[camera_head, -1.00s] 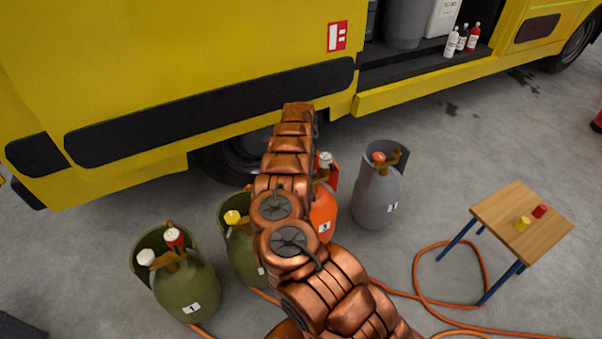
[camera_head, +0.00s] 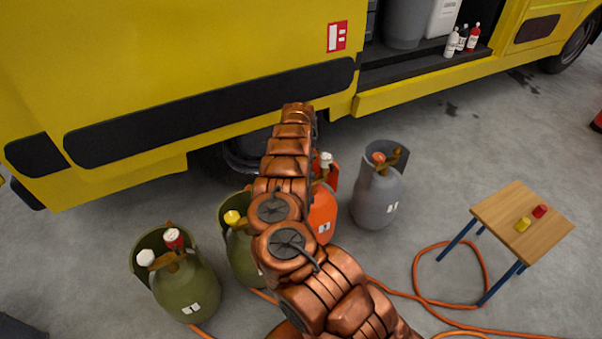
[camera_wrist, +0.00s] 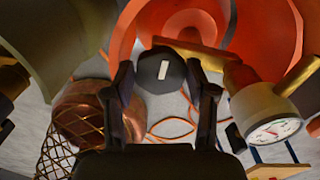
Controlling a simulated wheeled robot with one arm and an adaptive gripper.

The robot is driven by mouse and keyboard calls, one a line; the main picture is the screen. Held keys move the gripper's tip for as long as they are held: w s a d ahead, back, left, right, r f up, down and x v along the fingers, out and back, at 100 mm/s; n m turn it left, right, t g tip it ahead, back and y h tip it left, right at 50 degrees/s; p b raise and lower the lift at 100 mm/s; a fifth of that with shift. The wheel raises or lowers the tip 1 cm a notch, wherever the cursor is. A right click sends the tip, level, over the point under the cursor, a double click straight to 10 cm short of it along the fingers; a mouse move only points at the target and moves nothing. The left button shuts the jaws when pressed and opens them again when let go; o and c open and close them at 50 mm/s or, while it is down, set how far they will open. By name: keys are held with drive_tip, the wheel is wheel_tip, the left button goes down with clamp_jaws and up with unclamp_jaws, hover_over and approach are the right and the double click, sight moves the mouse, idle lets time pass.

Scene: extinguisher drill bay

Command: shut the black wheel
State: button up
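The black wheel (camera_wrist: 161,70), a dark faceted knob with a white mark, is at the upper middle of the wrist view. It sits at the end of a brass valve fitting (camera_wrist: 205,56) in front of an orange cylinder (camera_wrist: 270,30). My gripper (camera_wrist: 161,78) has one finger on each side of the wheel, and both fingertips appear to meet its rim. The exact contact is dark and hard to see. In the head view my copper arm hides the black wheel and my gripper. The orange cylinder (camera_head: 323,215) shows partly to the arm's right.
A pressure gauge (camera_wrist: 272,130) sits just right of my gripper. Olive cylinders (camera_head: 187,288) stand left, a grey cylinder (camera_head: 376,195) right. A yellow truck (camera_head: 180,70) stands behind. An orange hose (camera_head: 418,275) crosses the floor near a small wooden table (camera_head: 500,215).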

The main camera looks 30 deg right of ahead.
drive_tip(key=o, duration=0.4)
drive_tip(key=shift+c, duration=0.2)
wheel_tip(320, 180, up, 12)
idle(0.5)
idle(0.4)
